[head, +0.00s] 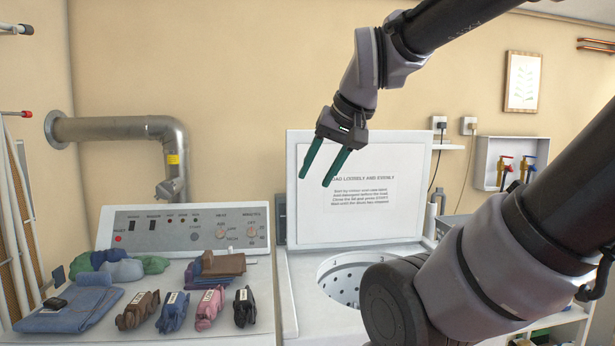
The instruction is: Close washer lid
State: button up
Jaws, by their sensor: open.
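The washer lid (310,222) is a white panel with a printed notice, standing raised upright at the back of the white washer (298,290). The round perforated drum (342,285) shows below it, partly hidden by my arm. My gripper (320,168) has two green fingers pointing down and is open and empty. In the picture it overlaps the lid's upper left part. I cannot tell how far in front of the lid it is or whether it touches.
Left of the washer, a white machine with a control panel (195,230) bears folded blue cloth (65,310), several small tied bundles (210,308) and a folded brown stack (222,265). A metal pipe (110,128) bends down behind it. A wall box with taps (512,165) is at right.

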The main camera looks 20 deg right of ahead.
aim_at(378, 196)
jog(key=j+z, duration=0.25)
jog(key=z, duration=0.25)
jog(key=k+j+z, duration=0.15)
jog(key=z, duration=0.3)
